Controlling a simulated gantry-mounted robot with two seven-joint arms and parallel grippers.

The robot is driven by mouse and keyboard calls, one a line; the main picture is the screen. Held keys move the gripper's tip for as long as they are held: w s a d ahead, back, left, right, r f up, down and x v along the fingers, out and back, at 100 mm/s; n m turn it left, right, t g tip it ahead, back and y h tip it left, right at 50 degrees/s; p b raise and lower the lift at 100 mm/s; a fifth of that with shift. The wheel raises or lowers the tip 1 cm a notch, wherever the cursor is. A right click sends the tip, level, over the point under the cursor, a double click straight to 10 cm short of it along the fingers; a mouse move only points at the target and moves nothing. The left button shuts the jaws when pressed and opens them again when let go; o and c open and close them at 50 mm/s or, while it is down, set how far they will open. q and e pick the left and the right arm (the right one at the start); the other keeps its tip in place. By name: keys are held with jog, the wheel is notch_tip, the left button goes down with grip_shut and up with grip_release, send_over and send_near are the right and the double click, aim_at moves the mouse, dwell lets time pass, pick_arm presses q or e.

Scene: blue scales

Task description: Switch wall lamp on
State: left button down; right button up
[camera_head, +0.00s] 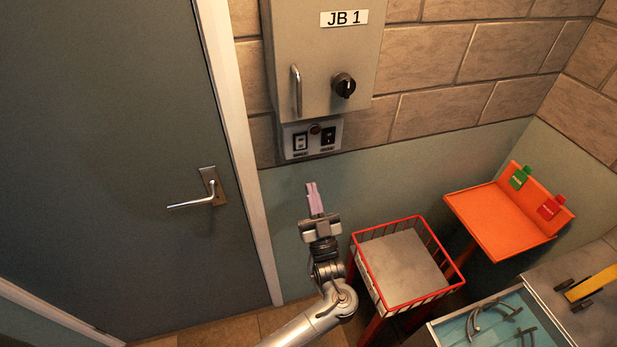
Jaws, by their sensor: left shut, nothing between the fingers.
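A grey switch panel (312,138) is on the wall below the grey junction box marked JB 1. It carries a left rocker switch (300,142) and a right rocker switch (328,136), with a small dark round part between them at the top. The labels below the switches are too small to read. My left gripper (314,190) is below the panel, apart from it, pointing up with its pinkish fingers shut and empty. The wall lamp itself is not clearly in view. My right gripper is not in view.
The junction box (325,50) has a vertical handle (297,92) and a black knob (344,85). A dark door (100,130) with a lever handle (196,203) is at left. A red wire basket (418,219), an orange stand (498,222) and a teal-lined tray (433,328) fill the right.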

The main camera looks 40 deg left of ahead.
pick_arm(q)
jog(key=v, duration=0.4)
jog(key=shift+a+f+b, duration=0.1)
jog(key=shift+f+b, duration=0.3)
jog(key=shift+f, duration=0.05)
